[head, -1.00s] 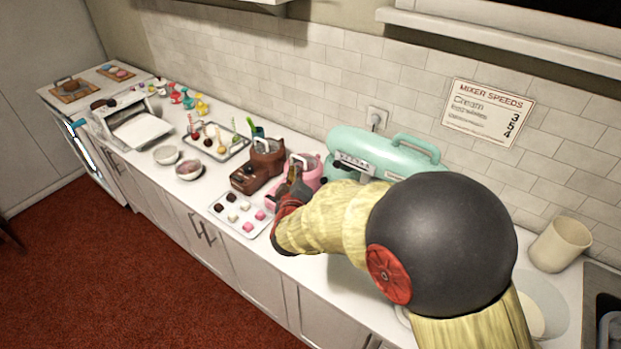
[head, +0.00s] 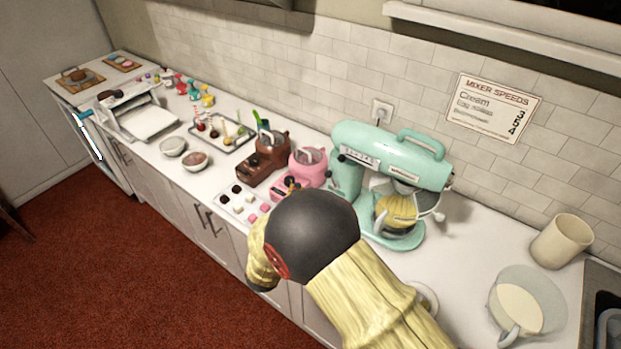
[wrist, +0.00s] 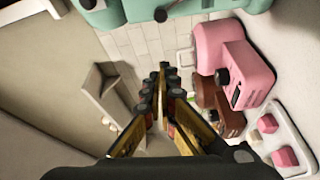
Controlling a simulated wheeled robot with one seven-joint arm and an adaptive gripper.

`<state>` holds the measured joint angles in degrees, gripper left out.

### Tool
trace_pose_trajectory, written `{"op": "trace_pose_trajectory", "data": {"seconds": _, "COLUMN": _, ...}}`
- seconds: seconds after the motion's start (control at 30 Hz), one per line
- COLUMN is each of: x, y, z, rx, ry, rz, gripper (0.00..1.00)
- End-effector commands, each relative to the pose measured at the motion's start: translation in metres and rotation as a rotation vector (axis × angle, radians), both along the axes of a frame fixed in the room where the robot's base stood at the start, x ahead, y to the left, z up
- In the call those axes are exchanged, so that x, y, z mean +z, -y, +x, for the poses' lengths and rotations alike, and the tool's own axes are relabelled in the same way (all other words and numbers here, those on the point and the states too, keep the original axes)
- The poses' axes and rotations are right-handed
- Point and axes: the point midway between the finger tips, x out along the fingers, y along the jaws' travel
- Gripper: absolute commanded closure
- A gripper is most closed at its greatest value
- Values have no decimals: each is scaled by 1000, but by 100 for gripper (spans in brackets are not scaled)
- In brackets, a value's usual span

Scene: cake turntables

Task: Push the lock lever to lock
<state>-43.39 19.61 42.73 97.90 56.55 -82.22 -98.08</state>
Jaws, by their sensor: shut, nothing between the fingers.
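The teal stand mixer (head: 387,152) stands on the counter against the tiled wall, with a whisk and bowl area (head: 397,210) under its head. A small dark knob (head: 341,158) on its left side may be the lock lever; I cannot tell its setting. In the wrist view, the mixer's teal body (wrist: 200,7) runs along the top edge, with a dark knob (wrist: 160,14) on it. My gripper (wrist: 163,70) is shut and empty, apart from the knob in that picture. In the head view my arm mostly hides the gripper, near the pink machine.
A pink machine (head: 309,168) and a brown one (head: 264,160) stand left of the mixer. A tray of sweets (head: 240,205) lies in front of them. A beige cup (head: 561,241) and glass bowl (head: 527,300) stand at right. Counter between mixer and cup is clear.

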Motion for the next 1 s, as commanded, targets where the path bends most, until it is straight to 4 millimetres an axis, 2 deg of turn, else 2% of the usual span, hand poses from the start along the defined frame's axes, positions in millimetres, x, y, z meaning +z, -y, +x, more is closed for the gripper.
{"op": "trace_pose_trajectory", "data": {"seconds": 0.17, "x": 1, "y": 5, "z": 20, "rx": -3, "ry": 2, "rz": 3, "gripper": 100}}
{"op": "trace_pose_trajectory", "data": {"seconds": 0.57, "x": 5, "y": 22, "z": 95, "rx": -3, "ry": 1, "rz": 2, "gripper": 100}}
{"op": "trace_pose_trajectory", "data": {"seconds": 0.6, "x": 4, "y": 26, "z": 97, "rx": -2, "ry": 0, "rz": 0, "gripper": 100}}
{"op": "trace_pose_trajectory", "data": {"seconds": 0.8, "x": 1, "y": 47, "z": 80, "rx": 0, "ry": -1, "rz": 0, "gripper": 100}}
{"op": "trace_pose_trajectory", "data": {"seconds": 1.0, "x": 0, "y": 55, "z": 75, "rx": 1, "ry": 0, "rz": 1, "gripper": 100}}
